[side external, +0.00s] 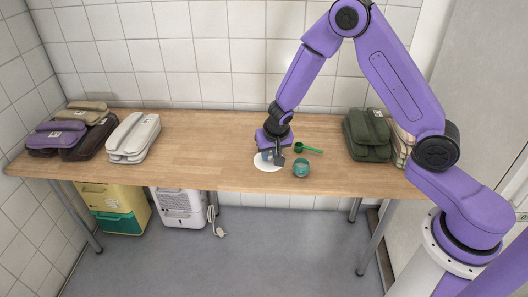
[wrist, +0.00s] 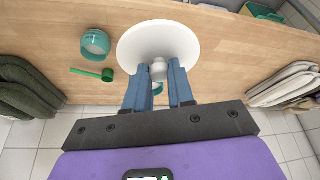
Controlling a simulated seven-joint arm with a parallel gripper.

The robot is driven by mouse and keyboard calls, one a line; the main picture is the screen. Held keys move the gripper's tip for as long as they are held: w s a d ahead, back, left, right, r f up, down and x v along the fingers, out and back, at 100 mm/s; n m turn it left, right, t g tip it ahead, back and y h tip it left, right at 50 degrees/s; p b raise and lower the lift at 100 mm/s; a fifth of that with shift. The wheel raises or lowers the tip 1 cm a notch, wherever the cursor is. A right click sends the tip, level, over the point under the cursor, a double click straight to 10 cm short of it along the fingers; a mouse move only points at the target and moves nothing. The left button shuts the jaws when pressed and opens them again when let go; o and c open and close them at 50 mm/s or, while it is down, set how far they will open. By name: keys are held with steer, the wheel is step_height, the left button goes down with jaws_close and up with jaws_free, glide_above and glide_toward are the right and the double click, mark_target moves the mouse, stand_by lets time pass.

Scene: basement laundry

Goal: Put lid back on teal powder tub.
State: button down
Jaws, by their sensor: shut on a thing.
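The teal tub (side external: 302,168) stands upright on the table, just right of my gripper (side external: 273,157). In the wrist view the tub (wrist: 95,43) is at upper left, with a pale top inside a teal rim. My gripper (wrist: 159,70) is shut on a small pale rounded knob (wrist: 158,73), seemingly the lid's. A bit of teal shows between the fingers below the knob; the fingers hide the rest, so I cannot tell the lid's full outline. Behind the knob is a wide white disc (wrist: 150,40), which appears to lie flat on the table in the side view (side external: 262,165).
A green scoop (side external: 308,148) lies behind the tub. Dark green folded bundles (side external: 366,132) are at the table's right; a white bundle (side external: 132,137) and purple and brown ones (side external: 57,136) are at the left. The table's middle left is clear. Bins stand underneath.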

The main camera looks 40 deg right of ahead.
steer(key=w+d+r+m+g+h, duration=0.25)
steer(key=w+d+m, duration=0.65)
steer(key=w+d, duration=0.45)
step_height(320, 180, down, 7)
steer(key=a, duration=0.1)
steer(key=shift+w, duration=0.25)
steer(key=shift+f, duration=0.1)
stand_by(2.3)
steer(key=shift+c, duration=2.1)
jaws_free()
step_height(320, 180, up, 7)
